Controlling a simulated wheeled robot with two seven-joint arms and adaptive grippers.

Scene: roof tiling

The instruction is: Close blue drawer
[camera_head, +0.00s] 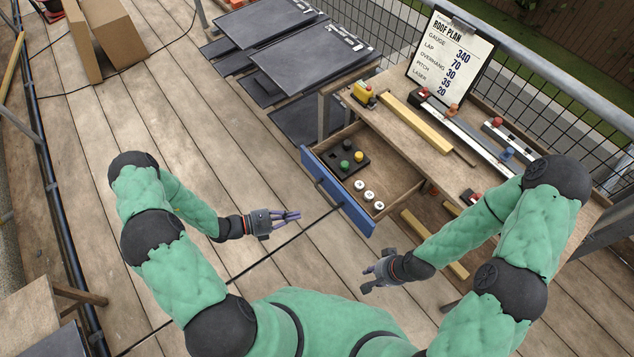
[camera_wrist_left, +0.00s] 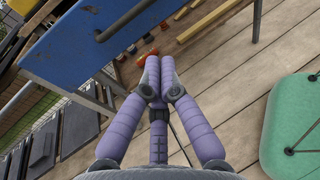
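The blue drawer (camera_head: 337,196) is pulled out of the wooden workbench, its blue front facing my arms. A dark bar handle crosses the front; it also shows in the left wrist view (camera_wrist_left: 130,18). Inside are a black tray with green and yellow knobs (camera_head: 348,158) and several white round pieces (camera_head: 368,195). My left gripper (camera_head: 296,215) is left of the drawer front, apart from it, with its purple fingertips together and empty. They also show in the left wrist view (camera_wrist_left: 157,62). My right gripper (camera_head: 366,279) is below the drawer front, fingers apart, holding nothing visible.
The workbench top (camera_head: 400,125) holds a yellow device (camera_head: 363,94), wooden strips, tools and a roof plan clipboard (camera_head: 452,60). Dark tiles (camera_head: 310,60) are stacked behind. Wooden bars lie under the bench. A thin dark cable crosses the plank floor, which is clear left of the drawer.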

